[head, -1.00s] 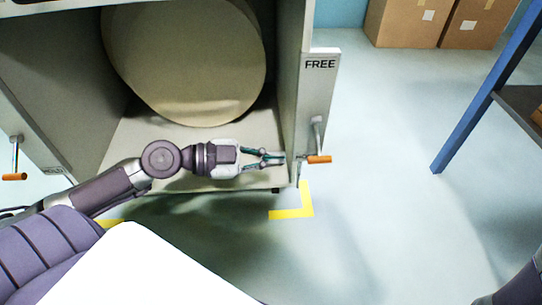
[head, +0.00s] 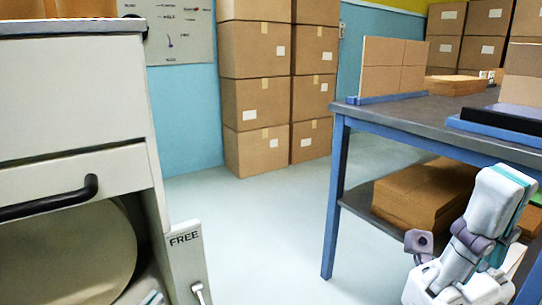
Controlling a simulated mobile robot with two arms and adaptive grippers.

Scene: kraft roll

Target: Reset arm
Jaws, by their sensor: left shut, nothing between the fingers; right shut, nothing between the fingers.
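My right gripper (head: 500,198) is raised at the lower right, white and teal with purple joints. The kraft roll (head: 65,255) sits inside the pale cabinet (head: 75,100) at the left, partly cut off.
The cabinet's side panel marked FREE (head: 186,260) has a metal lever (head: 199,293). The table (head: 400,120) with a grey top stands at the right, with flat brown stacks (head: 425,195) on its lower shelf. Cartons (head: 255,100) line the wall. Floor between cabinet and table is clear.

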